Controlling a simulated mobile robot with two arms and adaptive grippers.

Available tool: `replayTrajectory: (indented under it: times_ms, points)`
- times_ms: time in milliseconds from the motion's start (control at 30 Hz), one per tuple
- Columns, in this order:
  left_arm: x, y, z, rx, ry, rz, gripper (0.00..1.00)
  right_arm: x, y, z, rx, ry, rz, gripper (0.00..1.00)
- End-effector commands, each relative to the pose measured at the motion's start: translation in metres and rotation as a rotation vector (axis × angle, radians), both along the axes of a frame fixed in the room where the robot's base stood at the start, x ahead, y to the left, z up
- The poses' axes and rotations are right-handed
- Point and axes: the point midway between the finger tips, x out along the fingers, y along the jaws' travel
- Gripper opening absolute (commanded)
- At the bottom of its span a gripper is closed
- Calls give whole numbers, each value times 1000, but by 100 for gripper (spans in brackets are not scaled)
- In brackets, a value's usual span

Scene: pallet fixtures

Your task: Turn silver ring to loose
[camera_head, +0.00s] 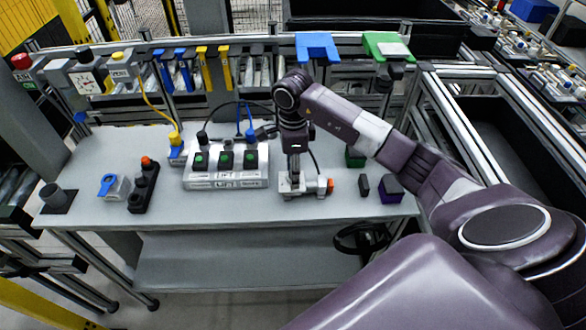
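A small metal fixture (303,188) with an orange knob (330,185) at its right side sits on the grey table, right of centre. My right arm comes in from the right and bends down over it. My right gripper (294,174) points straight down at the fixture's left part, at or just above it. I cannot tell whether its fingers touch or close on anything. No silver ring shows clearly; the gripper hides part of the fixture's top. My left gripper is not in view.
A light box with several green-topped switches (226,165) stands left of the gripper. A black block with an orange button (143,186), a blue-topped piece (108,185) and a grey cylinder (57,197) stand further left. A dark purple box (391,189) is to the right.

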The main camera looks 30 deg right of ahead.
Motion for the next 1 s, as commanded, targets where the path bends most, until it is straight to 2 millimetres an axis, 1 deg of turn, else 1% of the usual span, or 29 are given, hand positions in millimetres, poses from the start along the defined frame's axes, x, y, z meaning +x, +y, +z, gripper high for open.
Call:
replayTrajectory:
  times_ms: [267, 600, 633, 867, 1000]
  points:
    - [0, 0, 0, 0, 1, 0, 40, 0, 0, -2, 0, 0, 0, 40]
    - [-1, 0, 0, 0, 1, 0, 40, 0, 0, -2, 0, 0, 0, 2]
    - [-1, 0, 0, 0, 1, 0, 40, 0, 0, -2, 0, 0, 0, 0]
    - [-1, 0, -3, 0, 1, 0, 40, 0, 0, -3, 0, -1, 14, 0]
    - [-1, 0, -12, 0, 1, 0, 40, 1, 0, -4, -1, -2, 59, 0]
